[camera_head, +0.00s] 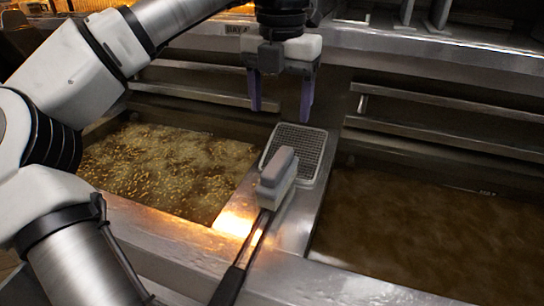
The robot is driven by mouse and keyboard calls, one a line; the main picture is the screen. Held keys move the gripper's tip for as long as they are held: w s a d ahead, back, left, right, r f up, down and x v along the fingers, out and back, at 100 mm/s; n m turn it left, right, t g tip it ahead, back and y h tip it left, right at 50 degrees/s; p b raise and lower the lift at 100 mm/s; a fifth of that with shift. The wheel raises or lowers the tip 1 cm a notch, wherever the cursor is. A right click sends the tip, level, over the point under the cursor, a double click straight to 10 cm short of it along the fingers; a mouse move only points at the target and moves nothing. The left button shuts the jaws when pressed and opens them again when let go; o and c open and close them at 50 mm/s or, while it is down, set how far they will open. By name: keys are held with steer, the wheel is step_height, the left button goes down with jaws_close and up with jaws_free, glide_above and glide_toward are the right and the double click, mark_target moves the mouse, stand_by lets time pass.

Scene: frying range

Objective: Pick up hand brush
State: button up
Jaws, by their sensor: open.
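The hand brush (274,184) lies on the metal strip between two frying vats. Its head is a pale grey block with a darker top, and its long thin handle (238,272) runs down toward the bottom of the picture, ending in a dark grip. My gripper (281,108) hangs above and behind the brush head, fingers pointing down. Its two purple fingers are spread apart with nothing between them. It is apart from the brush.
The left vat (165,165) holds bubbling oil, and the right vat (430,232) holds still, brown oil. A grey mesh-patterned tray (318,165) sits on the strip behind the brush head. Metal rails (445,135) run along the back of the vats.

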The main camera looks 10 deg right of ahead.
mark_target(278, 160)
step_height(278, 160, down, 8)
steer(key=shift+s+f, duration=0.1)
steer(key=shift+f, duration=0.1)
steer(key=shift+w+f+p, duration=0.15)
steer(key=shift+f+p, duration=0.2)
steer(key=shift+f, duration=1)
steer(key=shift+w+f+p, duration=0.15)
steer(key=shift+f+p, duration=0.2)
steer(key=shift+f, duration=0.95)
steer(key=c, duration=1.1)
steer(key=shift+c, duration=0.2)
steer(key=shift+r, duration=0.15)
